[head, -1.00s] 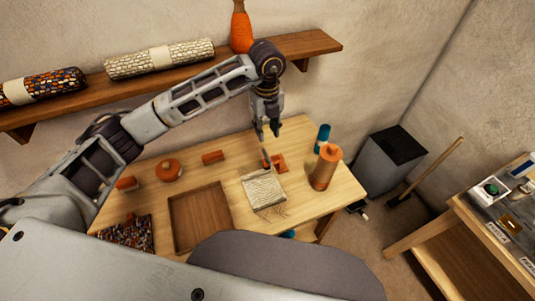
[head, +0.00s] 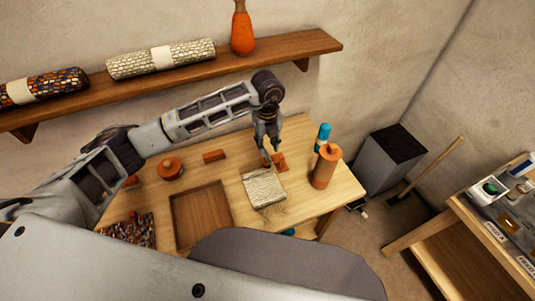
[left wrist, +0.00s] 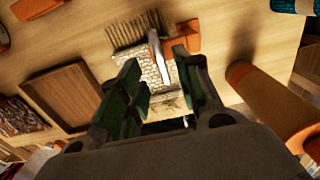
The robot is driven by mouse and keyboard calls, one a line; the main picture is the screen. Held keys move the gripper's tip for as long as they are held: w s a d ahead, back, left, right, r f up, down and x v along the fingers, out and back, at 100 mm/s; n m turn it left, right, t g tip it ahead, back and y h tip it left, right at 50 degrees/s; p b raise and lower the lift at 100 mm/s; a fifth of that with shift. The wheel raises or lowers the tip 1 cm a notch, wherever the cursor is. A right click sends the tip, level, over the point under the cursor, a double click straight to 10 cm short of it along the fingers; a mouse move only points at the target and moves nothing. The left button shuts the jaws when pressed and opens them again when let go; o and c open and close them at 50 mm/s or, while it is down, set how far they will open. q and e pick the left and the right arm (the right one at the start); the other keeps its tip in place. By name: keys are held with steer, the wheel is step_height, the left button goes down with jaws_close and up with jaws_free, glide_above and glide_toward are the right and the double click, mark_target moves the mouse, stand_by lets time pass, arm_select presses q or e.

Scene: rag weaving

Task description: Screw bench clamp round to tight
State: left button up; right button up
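The bench clamp (head: 279,161) is a small orange piece on the wooden table, behind the cream woven piece (head: 264,188). In the left wrist view the orange clamp (left wrist: 186,40) has a pale metal bar (left wrist: 158,52) at its left side. My left gripper (head: 270,159) points down at the clamp. In the left wrist view its two green-padded fingers (left wrist: 158,72) are apart, with the bar showing in the gap between them. I cannot tell whether a finger touches the bar. My right gripper is not in view.
An orange cylinder (head: 325,168) and a blue roll (head: 322,137) stand right of the clamp. A wooden tray (head: 202,214) and multicoloured rags (head: 128,231) lie left. A shelf (head: 210,75) runs along the wall behind my left arm.

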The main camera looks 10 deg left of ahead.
mark_target(267, 155)
arm_select(q)
steer(key=shift+f+p, duration=0.3)
steer(key=shift+f, duration=2.8)
jaws_close()
